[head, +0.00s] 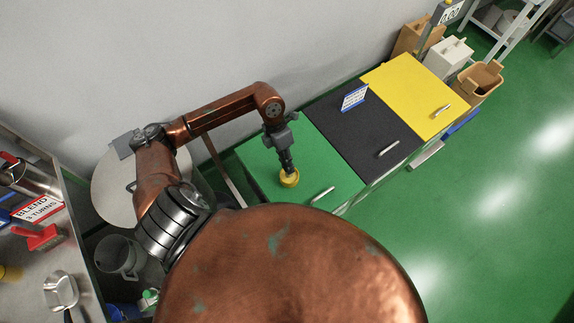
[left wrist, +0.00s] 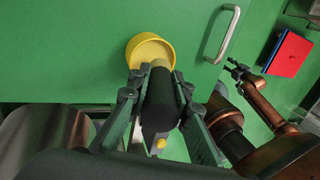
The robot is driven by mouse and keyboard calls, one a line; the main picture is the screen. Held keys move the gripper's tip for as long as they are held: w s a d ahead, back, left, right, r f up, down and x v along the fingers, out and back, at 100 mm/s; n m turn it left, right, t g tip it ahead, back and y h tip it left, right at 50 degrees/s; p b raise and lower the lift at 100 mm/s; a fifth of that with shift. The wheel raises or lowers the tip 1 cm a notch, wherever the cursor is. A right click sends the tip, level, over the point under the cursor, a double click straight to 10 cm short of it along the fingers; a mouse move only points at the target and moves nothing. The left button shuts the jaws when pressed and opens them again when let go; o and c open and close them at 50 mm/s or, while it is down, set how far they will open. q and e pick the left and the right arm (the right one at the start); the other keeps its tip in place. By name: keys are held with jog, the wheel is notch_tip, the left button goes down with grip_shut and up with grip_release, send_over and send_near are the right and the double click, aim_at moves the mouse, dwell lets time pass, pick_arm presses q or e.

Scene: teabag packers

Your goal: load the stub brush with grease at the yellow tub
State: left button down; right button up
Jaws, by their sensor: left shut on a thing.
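The yellow tub (head: 289,178) stands on the green cabinet top (head: 325,165) in the head view. It also shows in the left wrist view (left wrist: 146,46). My left gripper (head: 284,152) points down just above the tub. In the left wrist view its two fingers (left wrist: 158,88) are shut on the black handle of the stub brush (left wrist: 161,108). The brush's pale end overlaps the tub's near rim; I cannot tell whether it touches the grease. My right gripper (left wrist: 238,72) is small in the left wrist view, and its jaw state is unclear.
Black (head: 362,125) and yellow (head: 412,92) cabinet tops adjoin the green one. A metal handle (head: 322,194) lies near the tub. A blue-and-white sign (head: 354,97) stands on the black top. A wall is behind. A bench with a red-handled brush (head: 40,237) is at left.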

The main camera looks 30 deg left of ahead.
pick_arm(q)
jog(key=shift+r+p, duration=1.25)
jog(key=shift+r, duration=1.2)
